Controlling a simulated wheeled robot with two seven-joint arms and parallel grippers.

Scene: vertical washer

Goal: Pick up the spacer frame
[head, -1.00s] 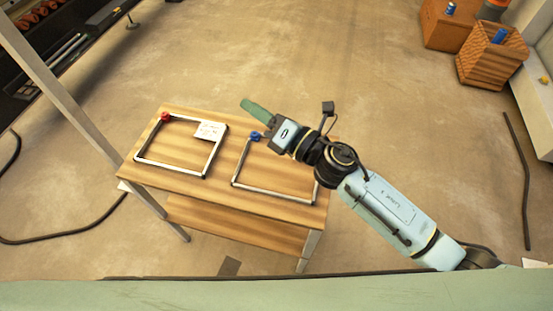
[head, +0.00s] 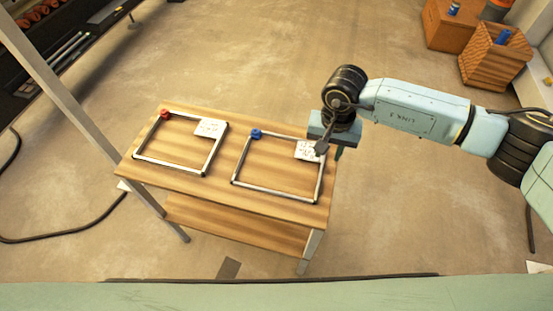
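Two thin rectangular spacer frames lie flat on a wooden table (head: 190,192). The left spacer frame (head: 167,166) has a red knob (head: 164,114) at its top left corner and a white label at its top right. The right spacer frame (head: 262,189) has a blue knob (head: 256,134) at its top left and a white label (head: 307,150) at its top right. My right gripper (head: 338,152) points down beside the right frame's labelled corner, over the table's right edge. Its fingers are mostly hidden by its own body, and contact cannot be told. My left gripper is out of view.
The table has a lower shelf (head: 235,225) and a pale post (head: 75,110) stands at its left. Wooden crates (head: 495,62) stand at the far right. A black cable (head: 70,238) lies on the floor at left. The floor behind the table is clear.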

